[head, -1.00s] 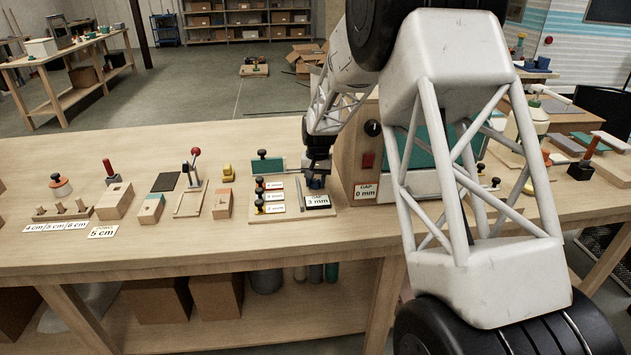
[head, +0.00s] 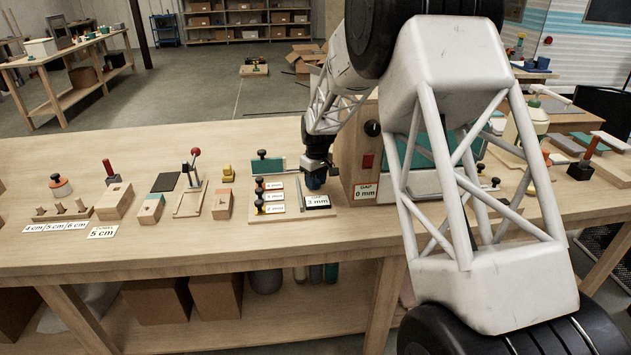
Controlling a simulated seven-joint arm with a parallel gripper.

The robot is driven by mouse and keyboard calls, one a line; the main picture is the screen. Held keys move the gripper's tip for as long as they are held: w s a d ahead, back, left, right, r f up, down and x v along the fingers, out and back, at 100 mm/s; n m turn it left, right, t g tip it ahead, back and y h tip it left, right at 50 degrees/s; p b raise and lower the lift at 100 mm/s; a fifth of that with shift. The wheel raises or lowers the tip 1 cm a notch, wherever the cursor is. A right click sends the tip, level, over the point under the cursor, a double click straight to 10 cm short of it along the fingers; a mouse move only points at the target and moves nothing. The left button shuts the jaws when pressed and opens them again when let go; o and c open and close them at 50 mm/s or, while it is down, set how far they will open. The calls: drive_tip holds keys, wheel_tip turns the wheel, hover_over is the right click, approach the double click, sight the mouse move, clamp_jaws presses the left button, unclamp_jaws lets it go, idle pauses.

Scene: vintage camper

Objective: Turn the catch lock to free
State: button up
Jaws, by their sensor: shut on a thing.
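My gripper (head: 316,183) is at the right end of a flat wooden board (head: 262,218) on the bench, just behind the "GAP 3 mm" card (head: 317,201). I cannot tell for sure which part is the catch lock. The board carries several black knobs (head: 259,182) beside small white cards, a green block with a black knob (head: 262,164) at the back, and a thin upright grey strip (head: 300,195).
A wooden box (head: 352,150) with a dark round dial (head: 373,128), a red patch (head: 367,161) and a "GAP 0 mm" card (head: 366,193) stands close right of my gripper. My arm hides much of the right side. Wooden blocks (head: 222,204) stand left. The bench front is clear.

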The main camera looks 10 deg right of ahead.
sight(317, 180)
idle(0.4)
drive_tip(key=o, duration=0.9)
drive_tip(key=shift+r, duration=0.1)
drive_tip(key=shift+w+d+r, duration=0.1)
drive_tip(key=shift+r, duration=1.85)
drive_tip(key=shift+w+d+r, duration=0.1)
drive_tip(key=shift+r, duration=1.8)
drive_tip(key=shift+s, duration=0.1)
